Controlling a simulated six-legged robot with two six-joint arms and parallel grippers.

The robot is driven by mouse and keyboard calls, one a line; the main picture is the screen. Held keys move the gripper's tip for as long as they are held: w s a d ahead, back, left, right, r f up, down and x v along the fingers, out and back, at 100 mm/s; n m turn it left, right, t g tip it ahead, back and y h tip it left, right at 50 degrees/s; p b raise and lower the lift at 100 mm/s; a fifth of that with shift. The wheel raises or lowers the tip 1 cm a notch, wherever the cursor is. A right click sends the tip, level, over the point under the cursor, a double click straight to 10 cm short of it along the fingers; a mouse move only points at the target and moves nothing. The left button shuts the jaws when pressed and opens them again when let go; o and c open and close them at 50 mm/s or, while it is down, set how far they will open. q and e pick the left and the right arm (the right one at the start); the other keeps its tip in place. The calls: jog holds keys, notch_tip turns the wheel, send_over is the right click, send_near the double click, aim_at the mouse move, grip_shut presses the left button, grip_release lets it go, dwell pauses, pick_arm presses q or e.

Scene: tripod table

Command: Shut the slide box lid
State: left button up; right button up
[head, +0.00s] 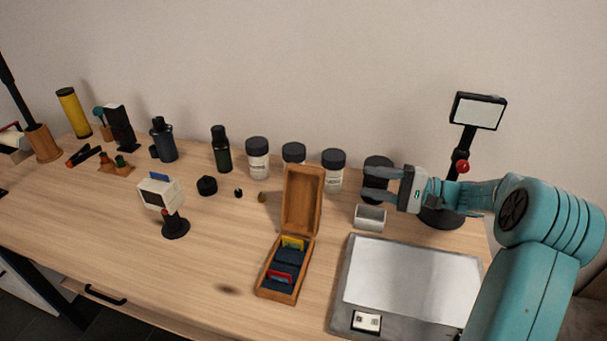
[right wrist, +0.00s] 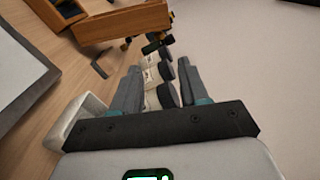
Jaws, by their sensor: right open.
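The wooden slide box (head: 262,292) stands on the table with its lid (head: 302,200) raised and tilted slightly back. Blue dividers, a yellow slide (head: 292,243) and a red slide (head: 279,276) show inside. My right gripper (head: 370,185) is open and empty, to the right of the lid and apart from it, in front of a dark-capped jar. In the right wrist view, the lid (right wrist: 120,23) is at the top, beyond my open fingers (right wrist: 158,78), and part of the box (right wrist: 58,8) shows at upper left. My left gripper is out of view.
Several white jars with dark caps (head: 333,172) stand behind the lid. A small grey holder (head: 370,218) sits below my right gripper. A grey-framed light panel (head: 410,280) lies right of the box.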

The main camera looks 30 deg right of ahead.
aim_at(310, 172)
jog(key=p+x, duration=0.1)
jog(key=x, duration=1.4)
grip_shut()
